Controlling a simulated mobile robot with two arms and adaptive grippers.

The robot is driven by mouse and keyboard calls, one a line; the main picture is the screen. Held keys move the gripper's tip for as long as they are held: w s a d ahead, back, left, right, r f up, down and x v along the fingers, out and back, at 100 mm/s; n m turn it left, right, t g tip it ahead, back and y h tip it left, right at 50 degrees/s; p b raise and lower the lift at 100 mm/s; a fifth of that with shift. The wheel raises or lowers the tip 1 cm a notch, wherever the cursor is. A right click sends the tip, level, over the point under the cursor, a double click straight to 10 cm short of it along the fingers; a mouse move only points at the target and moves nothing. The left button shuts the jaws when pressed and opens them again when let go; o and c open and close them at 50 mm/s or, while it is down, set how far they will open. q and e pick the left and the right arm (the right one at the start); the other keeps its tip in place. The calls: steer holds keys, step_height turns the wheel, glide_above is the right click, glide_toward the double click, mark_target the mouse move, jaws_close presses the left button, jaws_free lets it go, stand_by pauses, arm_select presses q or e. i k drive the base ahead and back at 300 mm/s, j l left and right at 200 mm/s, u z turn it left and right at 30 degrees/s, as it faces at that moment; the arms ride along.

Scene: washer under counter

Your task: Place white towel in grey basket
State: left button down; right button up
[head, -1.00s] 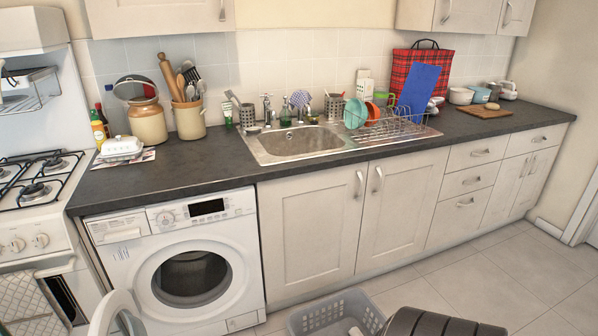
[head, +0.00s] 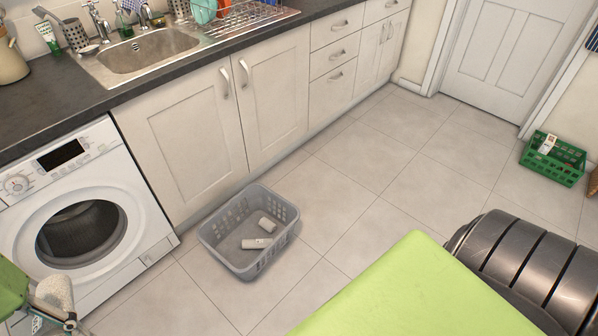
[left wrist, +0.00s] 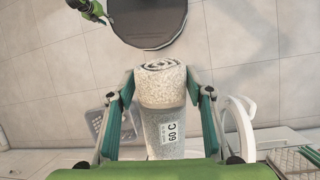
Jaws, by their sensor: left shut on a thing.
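A rolled white towel (left wrist: 160,75) with a "60 C" label is held between the two fingers of my left gripper (left wrist: 163,95). In the head view the towel (head: 55,291) and my left gripper (head: 52,312) show at the lower left, in front of the washer. The grey basket (head: 222,256) stands on the floor by the cupboards, apart from the gripper and to its right. Two small whitish rolls (head: 257,243) lie in it. A part that looks like my right gripper (left wrist: 94,12) shows at the top left of the left wrist view; its jaws are unclear.
A green crate (head: 553,160) stands by the far right wall. The tiled floor (head: 370,165) between is clear.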

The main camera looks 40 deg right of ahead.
mark_target(240, 258)
steer(key=i+z, duration=0.15)
steer(key=z, duration=0.3)
steer(key=i+z, duration=0.15)
steer(key=z, duration=0.35)
steer(key=i+j+z, duration=0.1)
steer(key=z, duration=0.35)
steer(key=i+j, duration=0.25)
steer(key=j, duration=0.15)
steer(key=i+j, duration=0.25)
steer(key=j, duration=0.15)
